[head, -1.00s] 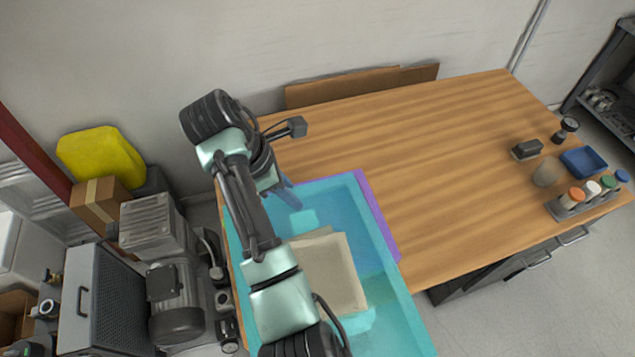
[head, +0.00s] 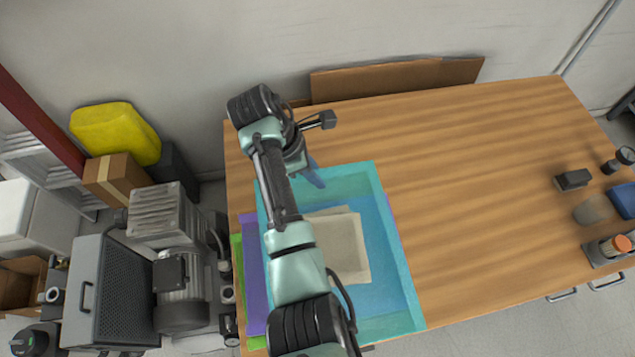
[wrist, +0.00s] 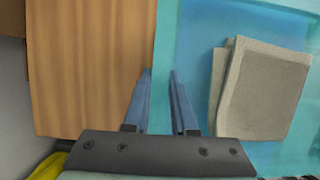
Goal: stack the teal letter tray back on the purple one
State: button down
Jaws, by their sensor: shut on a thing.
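The teal letter tray (head: 408,290) has papers (head: 340,245) lying in it and is over the purple tray. The purple tray (head: 253,275) shows as a wide strip on the teal tray's left and a thin sliver on its right. Whether the two trays touch is unclear. My gripper (head: 313,175) is shut on the teal tray's wall near its far left part. In the wrist view, the blue fingers (wrist: 160,75) stand either side of the tray's edge, with the papers to the right. My arm hides part of the teal tray.
A green edge (head: 237,275) shows beneath the purple tray at the table's left side. Compressor equipment (head: 180,280) stands left of the table.

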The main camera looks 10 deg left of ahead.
jog(key=shift+f, duration=1.85)
jog(key=c, duration=0.7)
grip_release()
jog(key=v, duration=1.1)
jog(key=shift+w+r, duration=0.1)
jog(key=shift+r, duration=0.1)
jog(key=shift+a+r+p, duration=0.25)
jog(key=shift+r+p, duration=0.05)
jog(key=shift+p, duration=0.1)
